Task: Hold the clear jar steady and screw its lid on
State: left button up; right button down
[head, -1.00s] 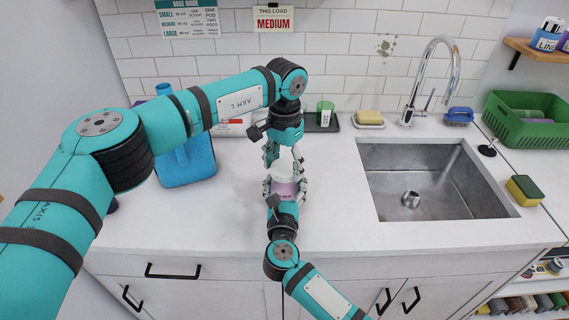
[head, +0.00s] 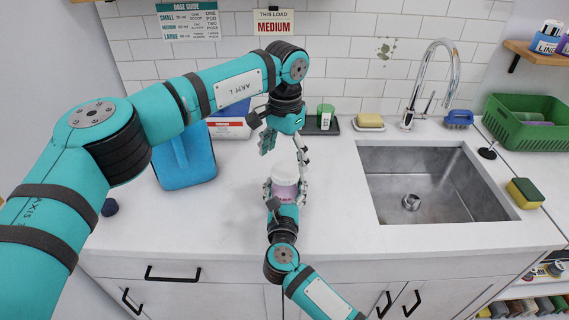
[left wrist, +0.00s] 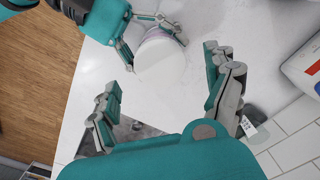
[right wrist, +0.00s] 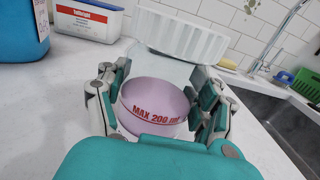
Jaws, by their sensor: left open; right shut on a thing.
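The clear jar (head: 285,190) has pinkish-lilac contents and stands upright on the counter's left part, in front of my left gripper. In the right wrist view its lower part (right wrist: 153,105) carries red "MAX 200 ml" lettering. A white ribbed lid (right wrist: 183,36) sits at the top of the jar; it also shows in the left wrist view (left wrist: 160,62). I cannot tell how tightly it is seated. My right gripper (right wrist: 157,98) is shut around the jar's sides. My left gripper (head: 284,150) is open above the lid, its fingers apart and empty.
A steel sink (head: 430,185) lies to the right. A blue jug (head: 187,160) and a white-and-blue tub (head: 230,128) stand to the left and behind. A dark tray (head: 318,124) with a green item and a soap dish (head: 368,123) lie along the wall.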

pick_arm(q)
jog(key=shift+r, duration=0.4)
